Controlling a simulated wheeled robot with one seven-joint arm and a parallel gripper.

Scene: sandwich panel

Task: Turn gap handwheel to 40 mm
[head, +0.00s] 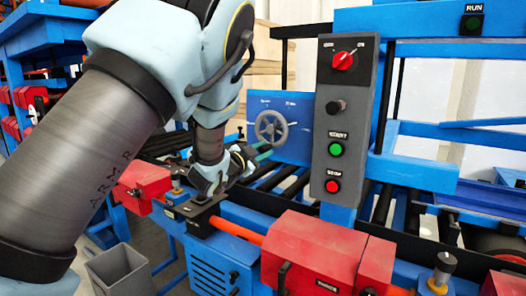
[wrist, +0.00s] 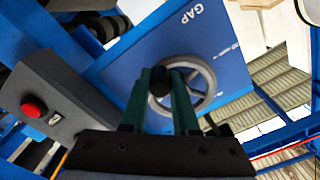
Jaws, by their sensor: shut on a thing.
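The gap handwheel (head: 271,127) is a grey spoked wheel on a blue panel (head: 297,101). In the wrist view the handwheel (wrist: 207,79) sits behind my fingers, and the panel (wrist: 225,50) carries the word GAP, seen rotated. My gripper (head: 265,153) reaches the lower edge of the wheel from the left. In the wrist view its two green fingers (wrist: 160,88) are closed around the wheel's black knob (wrist: 160,80). The fingers hide part of the rim. Small scale marks on the panel are too small to read surely.
A grey control box (head: 345,118) stands right of the wheel, with a red selector, a black knob, a green START and a red STOP button. Red clamp blocks (head: 325,250) and an orange bar lie below. A grey bin (head: 118,270) stands at lower left.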

